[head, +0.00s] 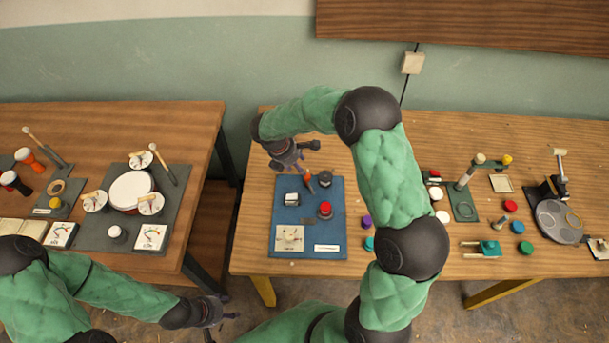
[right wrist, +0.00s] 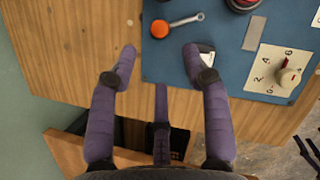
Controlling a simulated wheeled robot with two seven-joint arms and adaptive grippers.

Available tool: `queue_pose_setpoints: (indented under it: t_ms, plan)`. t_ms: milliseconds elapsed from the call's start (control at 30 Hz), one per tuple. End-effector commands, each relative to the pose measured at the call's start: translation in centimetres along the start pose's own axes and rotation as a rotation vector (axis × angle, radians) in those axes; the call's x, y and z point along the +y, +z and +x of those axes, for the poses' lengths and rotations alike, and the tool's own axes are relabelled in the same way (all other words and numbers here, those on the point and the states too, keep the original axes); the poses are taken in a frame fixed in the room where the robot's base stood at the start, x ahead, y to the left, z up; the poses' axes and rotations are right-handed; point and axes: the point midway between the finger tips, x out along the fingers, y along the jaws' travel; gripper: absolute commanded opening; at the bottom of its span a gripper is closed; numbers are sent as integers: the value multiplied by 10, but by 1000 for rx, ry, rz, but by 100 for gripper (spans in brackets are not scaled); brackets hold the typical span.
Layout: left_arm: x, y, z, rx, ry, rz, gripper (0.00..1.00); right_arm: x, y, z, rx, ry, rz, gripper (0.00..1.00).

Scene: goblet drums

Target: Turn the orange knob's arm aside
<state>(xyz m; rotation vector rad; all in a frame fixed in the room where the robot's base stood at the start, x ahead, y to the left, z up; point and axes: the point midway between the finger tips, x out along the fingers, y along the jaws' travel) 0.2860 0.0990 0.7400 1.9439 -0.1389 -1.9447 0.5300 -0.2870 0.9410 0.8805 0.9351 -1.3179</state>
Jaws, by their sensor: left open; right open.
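The orange knob (head: 309,184) is on the blue mat (head: 285,216) on the right-hand table. In the right wrist view the orange knob (right wrist: 160,29) has a thin grey arm (right wrist: 187,20) pointing right and slightly up, ending in a small ring. My right gripper (head: 307,157) is open above the mat's far edge. In its wrist view the two purple fingertips (right wrist: 159,51) are spread apart, with the knob just beyond the gap between them. No touch is visible. My left gripper (head: 230,308) is open and empty, low in front, between the two tables.
My right arm hides the table's middle. The left table (head: 195,125) holds drums and cards.

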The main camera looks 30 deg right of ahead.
Motion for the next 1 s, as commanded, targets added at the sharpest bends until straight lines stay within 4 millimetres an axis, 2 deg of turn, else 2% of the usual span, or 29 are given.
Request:
queue_pose_setpoints:
  t_ms: [33, 300, 500, 700, 933, 967, 1000]
  plan:
    - [-1, 0, 3, 0, 0, 0, 57, -1, -1, 11, 1, -3, -1, 48]
    - [-5, -1, 13, 0, 0, 0, 57, -1, -1, 59, 1, -3, 0, 48]
    - [-6, -1, 18, 0, 0, 0, 57, 0, -1, 83, 0, -1, 1, 48]
    - [-7, -1, 19, 0, 0, 0, 57, 0, 0, 91, 0, 1, 0, 48]
    - [-7, -1, 19, 0, 0, 0, 57, 0, 0, 91, 0, 1, 0, 48]
    - [-7, -1, 19, 0, 0, 0, 57, 0, 0, 91, 0, 0, 0, 46]
    - [-7, -1, 19, 0, 0, 0, 57, 0, 0, 91, 0, 0, 0, 34]
